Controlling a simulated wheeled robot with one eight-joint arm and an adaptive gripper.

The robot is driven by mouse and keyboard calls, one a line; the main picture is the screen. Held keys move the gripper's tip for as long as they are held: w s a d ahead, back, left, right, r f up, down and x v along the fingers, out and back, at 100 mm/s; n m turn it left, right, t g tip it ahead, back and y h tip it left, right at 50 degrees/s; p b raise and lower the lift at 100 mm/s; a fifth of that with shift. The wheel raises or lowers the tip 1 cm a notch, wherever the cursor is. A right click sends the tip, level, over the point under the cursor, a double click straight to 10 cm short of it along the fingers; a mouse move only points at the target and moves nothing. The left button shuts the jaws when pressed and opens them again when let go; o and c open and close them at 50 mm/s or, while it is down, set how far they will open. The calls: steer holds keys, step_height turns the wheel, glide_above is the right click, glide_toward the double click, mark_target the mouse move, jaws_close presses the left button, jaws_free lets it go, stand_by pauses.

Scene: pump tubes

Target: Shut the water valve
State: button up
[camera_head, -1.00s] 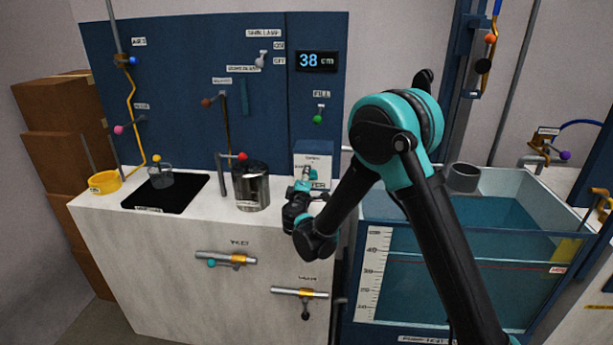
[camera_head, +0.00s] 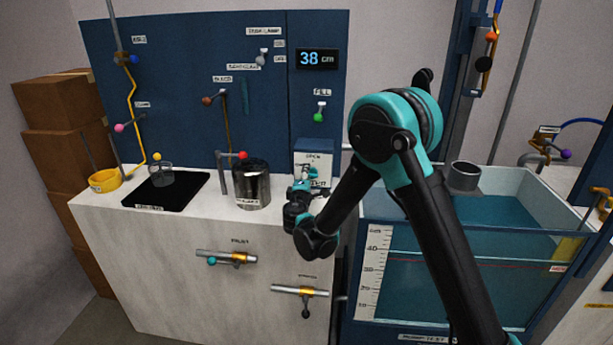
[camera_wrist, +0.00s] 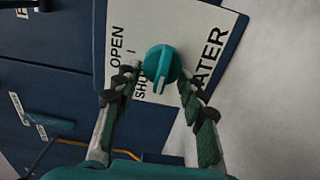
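The water valve is a teal round knob (camera_wrist: 163,62) on a white plate (camera_wrist: 200,20) lettered OPEN, SHUT and WATER in the wrist view. A narrow part of the knob points toward the bottom of that view, near the SHUT lettering. My gripper (camera_wrist: 158,80) has one finger on each side of the knob, with small gaps seeming to show. In the head view my gripper (camera_head: 306,172) is at the white-fronted valve box (camera_head: 314,157) on the counter's right end, and the knob is hidden behind it.
A display (camera_head: 317,59) on the blue panel reads 38 cm. The FILL valve with a green knob (camera_head: 319,117) is above the box. A metal pot (camera_head: 252,187) stands to the left. A water tank (camera_head: 400,305) is on the right, beside my arm.

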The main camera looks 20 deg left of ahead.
steer(key=shift+o, duration=0.6)
steer(key=shift+s, duration=0.2)
steer(key=v, duration=1.1)
steer(key=shift+s+d, duration=0.15)
steer(key=shift+s, duration=0.15)
